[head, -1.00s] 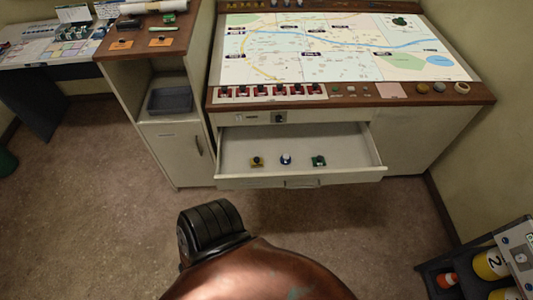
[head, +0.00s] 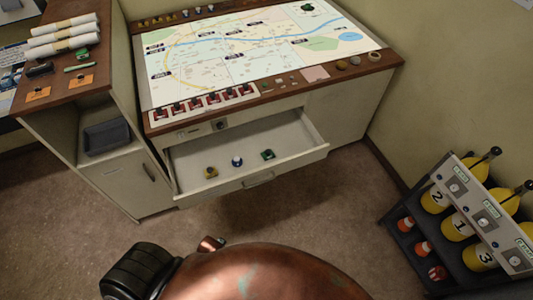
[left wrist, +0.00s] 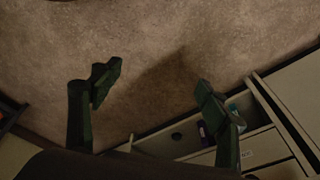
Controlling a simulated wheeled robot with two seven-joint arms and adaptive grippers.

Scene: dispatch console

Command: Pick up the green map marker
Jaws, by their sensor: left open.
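The green map marker (head: 267,154) stands in the open drawer (head: 305,142) under the map console. It is the rightmost of three markers there, right of a blue-and-white one (head: 237,161) and a yellow one (head: 210,172). My left gripper (left wrist: 155,90) is open and empty in the left wrist view, with bare floor between its fingers. Neither gripper's fingers can be made out in the head view. I cannot pick out the green marker in the left wrist view.
The map desk (head: 260,50) stands above the drawer. A side cabinet (head: 130,185) with a dark tray (head: 107,137) is at its left. A rack of yellow cylinders (head: 440,237) stands at the right. Floor in front of the drawer is clear. Pale cabinet fronts (left wrist: 265,148) show in the left wrist view.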

